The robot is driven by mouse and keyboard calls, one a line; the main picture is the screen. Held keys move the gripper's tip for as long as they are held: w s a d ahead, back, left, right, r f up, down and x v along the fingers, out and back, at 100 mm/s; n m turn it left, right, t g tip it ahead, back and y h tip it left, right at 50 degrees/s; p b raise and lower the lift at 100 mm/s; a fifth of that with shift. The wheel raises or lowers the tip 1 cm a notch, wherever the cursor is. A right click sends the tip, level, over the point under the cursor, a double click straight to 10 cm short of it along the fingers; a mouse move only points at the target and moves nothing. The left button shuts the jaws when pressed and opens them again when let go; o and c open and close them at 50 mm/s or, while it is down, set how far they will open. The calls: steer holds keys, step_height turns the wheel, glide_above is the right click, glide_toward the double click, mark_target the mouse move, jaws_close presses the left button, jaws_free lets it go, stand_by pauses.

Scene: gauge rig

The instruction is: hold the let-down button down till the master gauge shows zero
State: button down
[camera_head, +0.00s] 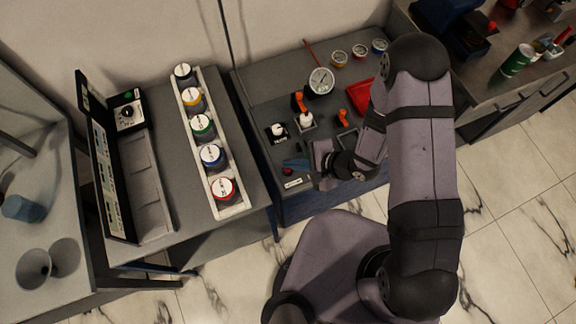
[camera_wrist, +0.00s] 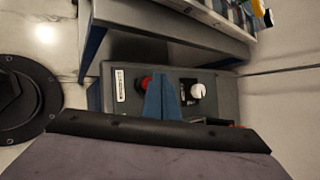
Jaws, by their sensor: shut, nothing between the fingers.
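The let-down button appears to be the red button (camera_head: 287,170) at the front left of the grey panel, behind a white label (camera_head: 293,183). It also shows in the wrist view (camera_wrist: 145,82), partly hidden by a blue finger. My gripper (camera_head: 294,163) is shut and empty, its blue fingertips close beside the button. The fingers also show in the wrist view (camera_wrist: 161,82). I cannot tell whether they touch the button. The master gauge seems to be the large white dial (camera_head: 321,80) at the back of the panel. Its needle is too small to read.
A black plate with a white knob (camera_head: 278,131) sits behind the button. A white-topped control (camera_head: 305,119) and orange levers (camera_head: 342,116) stand to its right. A red tray (camera_head: 360,95) and several small gauges (camera_head: 359,51) lie farther back. A rack of coloured jars (camera_head: 208,140) is left.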

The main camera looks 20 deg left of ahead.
steer(key=shift+f+b, duration=0.3)
steer(key=shift+f, duration=0.55)
stand_by(2.7)
steer(key=shift+r, duration=0.1)
stand_by(1.0)
steer(key=shift+r+p, duration=0.9)
steer(key=shift+p, duration=0.2)
steer(key=shift+r, duration=0.1)
step_height(320, 180, up, 5)
steer(key=p, duration=0.5)
